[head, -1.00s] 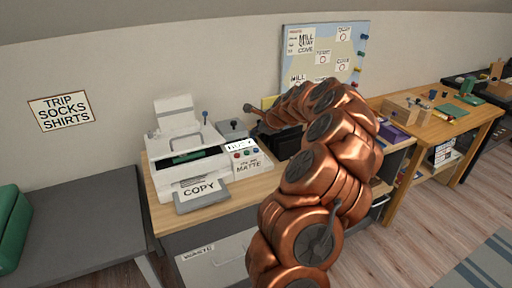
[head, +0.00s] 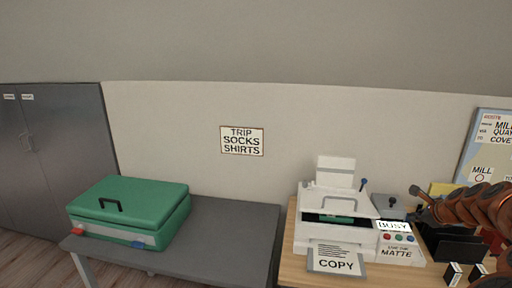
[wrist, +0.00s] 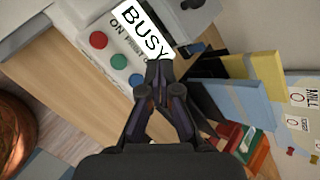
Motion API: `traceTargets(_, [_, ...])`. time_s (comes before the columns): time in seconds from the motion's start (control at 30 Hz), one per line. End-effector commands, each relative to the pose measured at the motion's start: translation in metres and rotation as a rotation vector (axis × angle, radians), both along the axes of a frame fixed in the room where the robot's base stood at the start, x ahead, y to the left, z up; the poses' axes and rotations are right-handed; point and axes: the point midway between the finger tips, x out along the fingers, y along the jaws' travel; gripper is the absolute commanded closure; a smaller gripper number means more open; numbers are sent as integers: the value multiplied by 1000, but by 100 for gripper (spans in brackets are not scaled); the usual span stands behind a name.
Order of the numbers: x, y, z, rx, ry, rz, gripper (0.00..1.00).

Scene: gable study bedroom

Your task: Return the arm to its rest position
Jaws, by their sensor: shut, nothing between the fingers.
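My copper-coloured arm (head: 467,208) enters the head view from the right edge, over the printer end of the desk. In the wrist view my gripper (wrist: 160,74) is shut and empty. Its dark fingertips meet in front of the lower end of the white BUSY sign (wrist: 143,32); whether they touch it I cannot tell. The BUSY sign also shows in the head view (head: 394,226), on the control panel beside the printer. Most of the arm is outside the head view.
The white printer (head: 336,211) holds a COPY sheet (head: 337,258) at its front. A green suitcase (head: 130,211) lies on a grey table (head: 235,235). A grey cabinet (head: 60,150) stands at left. Blue and yellow folders (wrist: 240,95) are near my gripper in the wrist view.

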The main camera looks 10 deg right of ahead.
Motion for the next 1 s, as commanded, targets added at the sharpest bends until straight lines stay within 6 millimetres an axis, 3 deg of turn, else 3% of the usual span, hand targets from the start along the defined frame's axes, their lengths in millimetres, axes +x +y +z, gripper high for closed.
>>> traceTargets(0.17, [15,74,23,-65,26,215,100])
traceTargets(0.23, [17,114,34,-113,43,342,100])
traceTargets(0.43, [-3,235,57,-261,102,735,100])
traceTargets(0.6, [-48,321,65,-396,159,1068,100])
traceTargets(0.7, [-82,360,65,-471,197,1254,100])
traceTargets(0.8, [-121,391,62,-540,239,1433,100])
traceTargets(1.0, [-205,428,53,-657,328,1767,100])
